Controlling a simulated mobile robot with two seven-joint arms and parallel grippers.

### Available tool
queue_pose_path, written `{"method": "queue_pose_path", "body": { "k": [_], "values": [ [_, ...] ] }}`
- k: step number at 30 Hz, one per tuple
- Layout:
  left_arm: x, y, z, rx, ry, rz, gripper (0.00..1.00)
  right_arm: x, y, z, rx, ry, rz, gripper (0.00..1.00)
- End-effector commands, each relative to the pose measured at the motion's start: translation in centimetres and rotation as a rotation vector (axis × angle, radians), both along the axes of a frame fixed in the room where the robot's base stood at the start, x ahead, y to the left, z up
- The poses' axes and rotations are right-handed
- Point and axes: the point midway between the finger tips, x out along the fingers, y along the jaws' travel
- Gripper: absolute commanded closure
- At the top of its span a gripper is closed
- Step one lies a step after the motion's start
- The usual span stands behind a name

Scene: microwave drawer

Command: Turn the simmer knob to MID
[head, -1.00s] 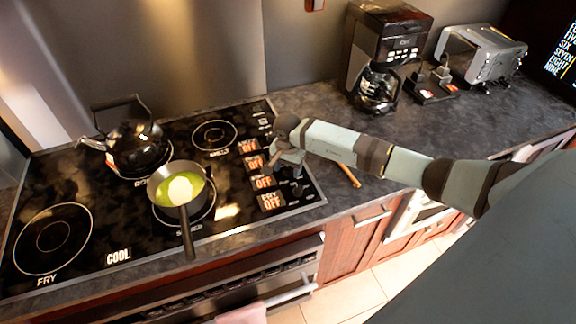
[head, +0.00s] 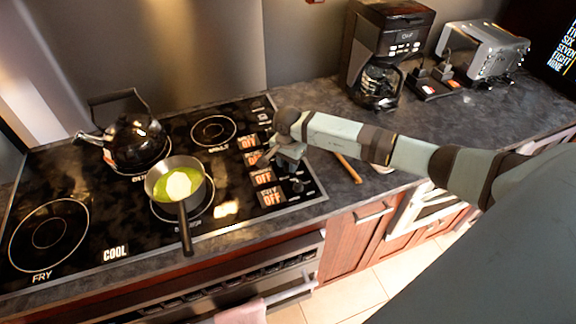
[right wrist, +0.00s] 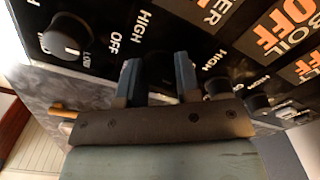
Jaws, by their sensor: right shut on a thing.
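My right gripper (head: 277,161) reaches down over the knob row on the right side of the black cooktop (head: 105,225). In the right wrist view its two blue-grey fingers (right wrist: 158,82) are closed around a dark knob (right wrist: 158,68), with HIGH and OFF marks to its left. A label ending in "ER" stands just beyond this knob, so it appears to be the simmer knob. Its pointer is hidden between the fingers. The orange display (head: 262,177) in the simmer row reads OFF. My left gripper is not in view.
A neighbouring knob (right wrist: 67,36) is left of the fingers, and further knobs (right wrist: 257,102) are to the right. A pan (head: 163,200) of green liquid stands on a burner and a black kettle (head: 135,142) behind it. A coffee maker (head: 385,50) and toaster (head: 490,50) stand at the back right.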

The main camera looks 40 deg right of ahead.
Motion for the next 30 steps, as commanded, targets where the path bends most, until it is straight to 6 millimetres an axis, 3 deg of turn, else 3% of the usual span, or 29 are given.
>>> {"method": "queue_pose_path", "body": {
  "k": [6,30],
  "values": [
    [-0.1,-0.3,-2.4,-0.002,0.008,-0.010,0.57,0.1,-0.2,-0.3,-0.004,-0.004,-0.187,0.93],
    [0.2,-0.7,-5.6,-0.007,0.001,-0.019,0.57,0.1,-0.2,-0.1,-0.002,-0.004,-0.948,0.93]
  ]
}}
